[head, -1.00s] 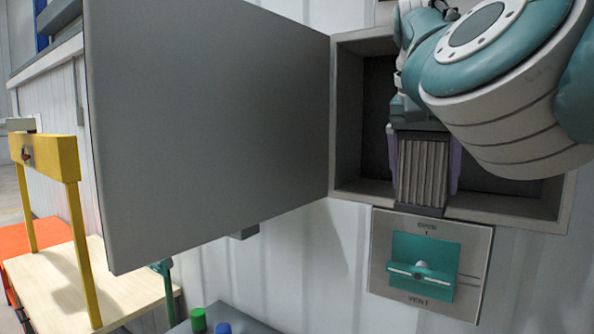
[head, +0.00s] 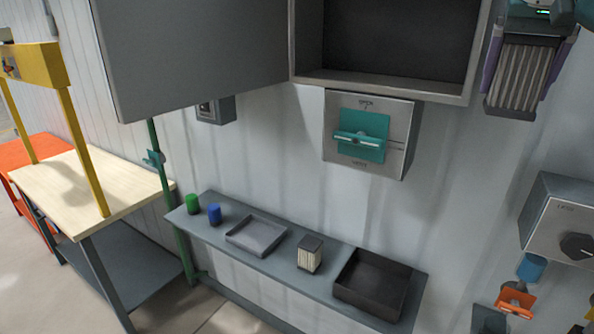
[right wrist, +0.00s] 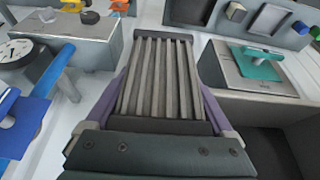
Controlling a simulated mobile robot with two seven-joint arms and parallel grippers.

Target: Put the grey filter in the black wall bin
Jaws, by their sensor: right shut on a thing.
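The grey filter (head: 519,76), a pleated block with dark end caps, is between the purple fingers of my right gripper (head: 516,88) at the upper right of the head view. The gripper is shut on it, in front of the wall and right of the open cabinet. In the right wrist view the filter (right wrist: 160,78) fills the middle, with a finger along each side. The black bin (head: 364,304) is at the right end of the wall shelf, lower and left of the filter, and looks empty. My left gripper is not in view.
The cabinet (head: 383,84) is empty, its grey door (head: 200,55) open to the left. Below it is a teal-handled latch panel (head: 362,138). The shelf (head: 230,236) also holds a grey tray (head: 244,243), a pale filter (head: 309,256) and green and blue cylinders. A dial box (head: 565,215) is at right.

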